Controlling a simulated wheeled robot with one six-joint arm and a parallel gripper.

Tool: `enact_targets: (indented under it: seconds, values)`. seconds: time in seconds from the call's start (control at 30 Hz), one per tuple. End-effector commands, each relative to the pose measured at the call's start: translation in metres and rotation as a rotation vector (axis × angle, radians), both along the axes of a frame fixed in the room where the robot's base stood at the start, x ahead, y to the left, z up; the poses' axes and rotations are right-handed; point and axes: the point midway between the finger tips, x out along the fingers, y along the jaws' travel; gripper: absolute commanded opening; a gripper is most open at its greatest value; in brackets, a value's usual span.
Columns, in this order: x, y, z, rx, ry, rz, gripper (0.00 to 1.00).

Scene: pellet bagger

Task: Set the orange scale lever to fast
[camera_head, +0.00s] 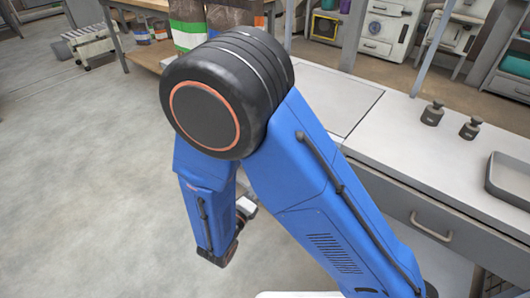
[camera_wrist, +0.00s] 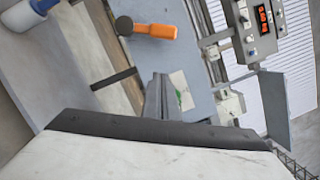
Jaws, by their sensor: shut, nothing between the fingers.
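The orange scale lever (camera_wrist: 155,31) shows at the top of the wrist view. It points right from a dark round pivot (camera_wrist: 124,25) on a blue-grey panel (camera_wrist: 200,85). My gripper (camera_wrist: 160,78) is shut and empty, its fingers below the lever in the picture and apart from it. I cannot read any speed marking beside the lever. In the head view my blue arm fills the middle, and I cannot make out the lever there.
A box with a red display (camera_wrist: 262,18) sits right of the lever, with a grey plate (camera_wrist: 275,105) below it. A dark bar (camera_wrist: 113,79) lies left of my fingers. In the head view, small weights (camera_head: 432,113) and a tray (camera_head: 510,178) stand on the right-hand bench (camera_head: 430,165).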

Motion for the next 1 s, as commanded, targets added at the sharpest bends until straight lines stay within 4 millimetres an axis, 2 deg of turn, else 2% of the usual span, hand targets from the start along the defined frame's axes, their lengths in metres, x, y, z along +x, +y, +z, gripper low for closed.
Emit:
enact_targets:
  seconds: [0.17, 0.77, 1.0]
  values:
    - [0.013, -0.007, 0.002, 0.001, 0.0, -0.003, 0.0]
    - [0.087, -0.043, 0.012, 0.002, -0.001, -0.003, 0.0]
    - [0.104, -0.023, 0.026, 0.003, -0.001, -0.001, 0.0]
